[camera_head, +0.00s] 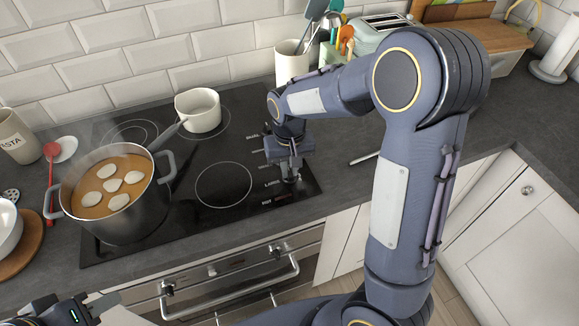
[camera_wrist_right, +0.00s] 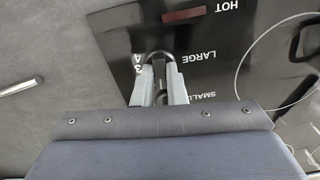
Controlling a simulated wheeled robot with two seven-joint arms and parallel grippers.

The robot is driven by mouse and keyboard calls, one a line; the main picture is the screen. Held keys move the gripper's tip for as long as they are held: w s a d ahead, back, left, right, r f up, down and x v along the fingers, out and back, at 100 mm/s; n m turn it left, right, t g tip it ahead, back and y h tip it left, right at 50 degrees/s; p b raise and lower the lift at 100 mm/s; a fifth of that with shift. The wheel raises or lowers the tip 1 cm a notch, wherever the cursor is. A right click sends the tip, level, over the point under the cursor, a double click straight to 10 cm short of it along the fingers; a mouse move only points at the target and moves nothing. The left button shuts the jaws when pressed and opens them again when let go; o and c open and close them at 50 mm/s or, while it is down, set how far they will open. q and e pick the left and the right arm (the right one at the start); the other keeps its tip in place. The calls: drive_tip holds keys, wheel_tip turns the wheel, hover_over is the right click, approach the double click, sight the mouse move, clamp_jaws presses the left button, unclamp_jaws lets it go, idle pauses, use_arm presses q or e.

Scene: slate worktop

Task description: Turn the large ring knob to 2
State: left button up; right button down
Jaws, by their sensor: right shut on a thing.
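The large ring knob (camera_wrist_right: 158,55) sits beside the word LARGE on the black hob (camera_wrist_right: 225,45) in the right wrist view. Only its curved top edge shows between the fingers. The digits 3 and 4 are readable on its left. The other digits and the knob's pointer are hidden. My right gripper (camera_wrist_right: 158,80) is shut on the knob, pointing down at it. In the head view my right gripper (camera_head: 291,178) stands at the hob's right end and covers the knob. My left gripper (camera_head: 92,305) is at the bottom left, away from the hob; its opening is unclear.
A pot (camera_head: 125,215) of soup with pale slices stands on the hob's left. A small white saucepan (camera_head: 199,109) stands behind it. A utensil crock (camera_head: 291,63) and a toaster (camera_head: 372,32) stand along the back. An empty burner ring (camera_head: 223,184) lies left of my right gripper.

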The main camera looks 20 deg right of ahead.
sight(289, 171)
drive_tip(key=m, duration=0.5)
drive_tip(key=shift+r+p, duration=0.1)
drive_tip(key=shift+p, duration=0.2)
drive_tip(key=m+p, duration=0.1)
drive_tip(key=m, duration=0.4)
idle(0.4)
drive_tip(key=c, duration=1.5)
unclamp_jaws()
drive_tip(key=shift+o, duration=0.2)
wheel_tip(289, 171, up, 8)
drive_tip(key=shift+f, duration=0.15)
